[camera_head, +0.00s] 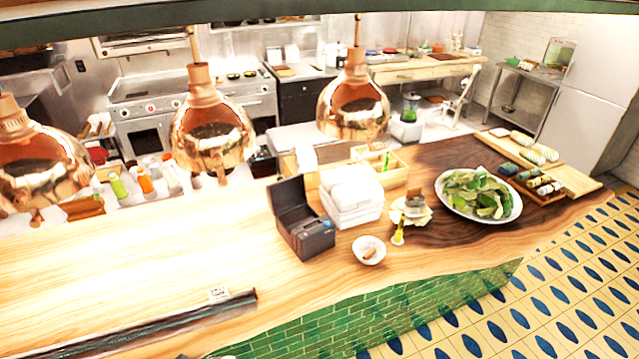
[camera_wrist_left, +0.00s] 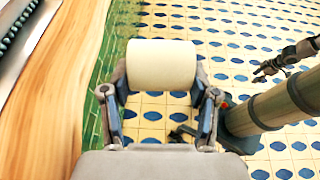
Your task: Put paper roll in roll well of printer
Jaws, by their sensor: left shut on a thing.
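The printer (camera_head: 306,238) is a small dark box on the wooden counter in the head view, with its lid (camera_head: 290,196) standing open. The inside of its roll well is too small to make out. The paper roll (camera_wrist_left: 161,65) is a plain cream cylinder in the left wrist view. My left gripper (camera_wrist_left: 160,95) is shut on it, one finger at each end, and holds it over the tiled floor beside the counter edge. Neither gripper shows clearly in the head view. A dark gripper, seemingly my right one (camera_wrist_left: 282,62), shows small at the right of the wrist view.
White stacked containers (camera_head: 352,196) stand right behind the printer, and a small white bowl (camera_head: 369,250) is in front to its right. Copper lamps (camera_head: 213,130) hang over the counter. A dark rail (camera_head: 150,328) lies front left. The counter left of the printer is clear.

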